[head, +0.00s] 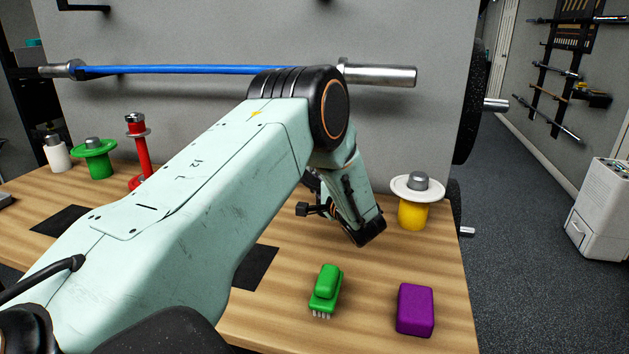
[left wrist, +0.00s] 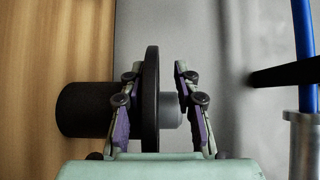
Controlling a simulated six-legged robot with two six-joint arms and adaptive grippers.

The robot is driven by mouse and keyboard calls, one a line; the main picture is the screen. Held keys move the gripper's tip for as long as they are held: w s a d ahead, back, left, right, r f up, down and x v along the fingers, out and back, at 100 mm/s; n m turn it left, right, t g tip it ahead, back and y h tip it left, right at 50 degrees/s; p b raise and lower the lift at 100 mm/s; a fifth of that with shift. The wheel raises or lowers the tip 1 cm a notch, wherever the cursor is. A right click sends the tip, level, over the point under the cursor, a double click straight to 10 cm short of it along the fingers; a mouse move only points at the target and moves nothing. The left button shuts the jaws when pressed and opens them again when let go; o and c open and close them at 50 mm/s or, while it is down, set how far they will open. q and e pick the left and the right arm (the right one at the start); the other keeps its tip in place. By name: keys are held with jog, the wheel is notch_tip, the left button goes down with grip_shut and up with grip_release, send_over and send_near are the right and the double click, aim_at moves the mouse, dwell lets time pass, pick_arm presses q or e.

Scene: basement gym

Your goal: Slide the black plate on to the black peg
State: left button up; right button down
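In the left wrist view, the black plate (left wrist: 150,100) shows edge-on as a thin disc. The black peg (left wrist: 85,110) lies to its left as a thick dark cylinder, and a grey tip (left wrist: 170,112) shows to the right of the plate. The plate appears to be around the peg, between its black body and grey tip. My left gripper (left wrist: 160,68) is open, with one finger close to each side of the plate; a gap shows between plate and right finger. In the head view my left arm hides the plate and black peg. My right gripper is not in view.
Red (head: 138,150), green (head: 95,160) and yellow (head: 412,212) pegs, the latter two with plates, stand on the wooden table (head: 300,330). A green brush (head: 325,288) and a purple block (head: 415,310) lie in front. A blue bar (head: 170,69) runs along the wall.

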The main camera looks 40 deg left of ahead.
pick_arm(q)
jog(key=shift+o, duration=0.2)
jog(key=shift+s+f, duration=0.1)
jog(key=shift+f, duration=0.3)
jog(key=v, duration=1.2)
jog(key=shift+r, duration=0.3)
